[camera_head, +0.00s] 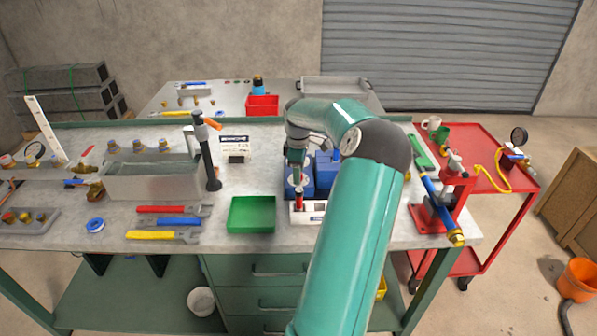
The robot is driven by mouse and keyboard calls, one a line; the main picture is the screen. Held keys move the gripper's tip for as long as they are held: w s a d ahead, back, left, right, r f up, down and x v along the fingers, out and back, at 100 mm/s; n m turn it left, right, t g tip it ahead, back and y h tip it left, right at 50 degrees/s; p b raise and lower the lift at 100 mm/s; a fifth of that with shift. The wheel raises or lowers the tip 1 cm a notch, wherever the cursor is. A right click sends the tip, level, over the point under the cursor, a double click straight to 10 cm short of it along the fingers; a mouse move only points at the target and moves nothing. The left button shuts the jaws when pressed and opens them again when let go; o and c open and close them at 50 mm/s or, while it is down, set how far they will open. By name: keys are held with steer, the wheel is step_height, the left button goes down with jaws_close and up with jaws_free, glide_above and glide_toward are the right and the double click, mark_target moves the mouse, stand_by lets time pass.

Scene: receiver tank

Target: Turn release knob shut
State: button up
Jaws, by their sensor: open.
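My green arm reaches over the workbench from the front, right of centre. My gripper (297,181) points down at the blue equipment, and its jaws are open. A blue tank-like body (326,172) stands on the bench beside and behind the gripper, partly hidden by my arm. A small red upright piece (299,202) shows just below the fingertips, at a white block (312,214). I cannot tell whether the fingers touch it, or whether it is the release knob. No knob can be made out for certain at this size.
A green tray (251,228) lies left of the gripper. Wrenches (168,222) and a grey bin (150,187) lie farther left, with a black post (208,160) by the bin. A red stand with a blue bar (438,208) is at the right, beside a red cart (480,140).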

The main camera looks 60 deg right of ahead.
steer(key=shift+f, duration=0.2)
steer(key=shift+c, duration=0.4)
steer(key=c, duration=0.9)
